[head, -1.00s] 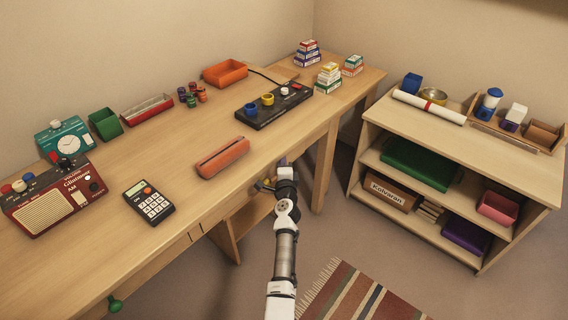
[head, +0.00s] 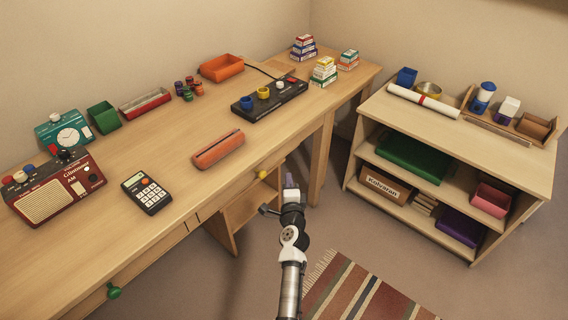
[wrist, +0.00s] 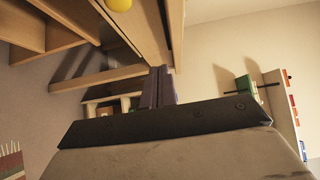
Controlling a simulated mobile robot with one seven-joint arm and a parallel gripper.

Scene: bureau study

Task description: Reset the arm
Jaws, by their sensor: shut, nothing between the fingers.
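My gripper (head: 289,181) is in front of the desk's right part in the head view, below the level of the desk top and over open floor. Its fingers also show in the wrist view (wrist: 158,87), close together with nothing between them. The desk (head: 150,215) runs along the left and back. A yellow knob (head: 262,174) sits on the desk front, just left of my gripper and apart from it; a yellow knob shows at the top of the wrist view (wrist: 118,4).
A shelf unit (head: 455,140) stands to the right, with a striped rug (head: 365,295) on the floor before it. The desk holds a radio (head: 60,190), a calculator (head: 146,192), an orange case (head: 218,149) and a black panel (head: 270,100). Floor between desk and shelf is clear.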

